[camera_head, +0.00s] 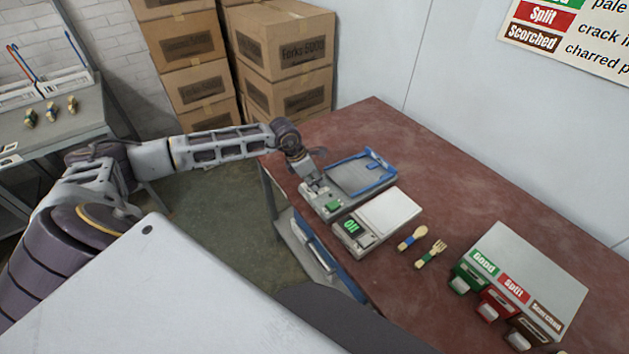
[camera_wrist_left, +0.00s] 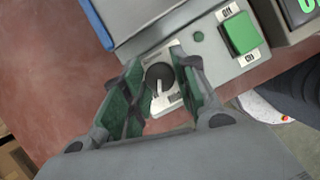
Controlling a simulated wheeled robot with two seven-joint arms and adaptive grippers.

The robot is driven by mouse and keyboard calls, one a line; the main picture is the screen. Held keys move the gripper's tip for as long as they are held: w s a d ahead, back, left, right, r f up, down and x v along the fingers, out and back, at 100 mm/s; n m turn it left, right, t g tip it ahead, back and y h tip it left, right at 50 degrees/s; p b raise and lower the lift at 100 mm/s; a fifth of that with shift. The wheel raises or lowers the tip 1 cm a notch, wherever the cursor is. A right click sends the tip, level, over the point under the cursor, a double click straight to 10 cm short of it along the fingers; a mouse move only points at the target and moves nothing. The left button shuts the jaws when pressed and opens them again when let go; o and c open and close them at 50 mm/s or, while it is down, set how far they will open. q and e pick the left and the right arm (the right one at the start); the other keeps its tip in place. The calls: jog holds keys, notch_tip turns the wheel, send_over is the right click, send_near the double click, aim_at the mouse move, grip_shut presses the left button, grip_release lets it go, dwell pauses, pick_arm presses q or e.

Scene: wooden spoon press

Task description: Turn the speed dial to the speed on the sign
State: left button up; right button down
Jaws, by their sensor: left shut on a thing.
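The speed dial (camera_wrist_left: 158,76) is a dark round knob with a pale pointer line, set on a white plate on the grey machine (camera_head: 347,190). My left gripper (camera_head: 313,180) reaches down to the left end of this machine and hides the dial in the head view. In the left wrist view its green-padded fingers (camera_wrist_left: 156,68) stand on either side of the dial, shut on it. The marks around the dial are too small to read. I see no sign with a speed in these views. My right gripper is not in view.
A green ON/OFF switch (camera_wrist_left: 240,33) sits beside the dial. A poster (camera_head: 580,35) hangs on the wall.

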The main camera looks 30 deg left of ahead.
pick_arm(q)
jog(key=shift+n+t+y+b, duration=0.3)
jog(key=shift+n+b, duration=0.2)
jog(key=shift+n, duration=0.3)
jog(key=shift+n+b, duration=0.4)
jog(key=shift+n, duration=0.1)
jog(key=shift+d+n+y+b, duration=0.1)
jog(key=shift+n+y+b, duration=0.3)
jog(key=shift+n+b, duration=0.35)
jog(key=shift+n+t+y+b, duration=0.3)
jog(key=shift+n+y+b, duration=0.1)
jog(key=shift+n+b, duration=0.4)
jog(key=shift+r, duration=0.1)
jog(key=shift+n, duration=0.25)
jog(key=o, duration=1)
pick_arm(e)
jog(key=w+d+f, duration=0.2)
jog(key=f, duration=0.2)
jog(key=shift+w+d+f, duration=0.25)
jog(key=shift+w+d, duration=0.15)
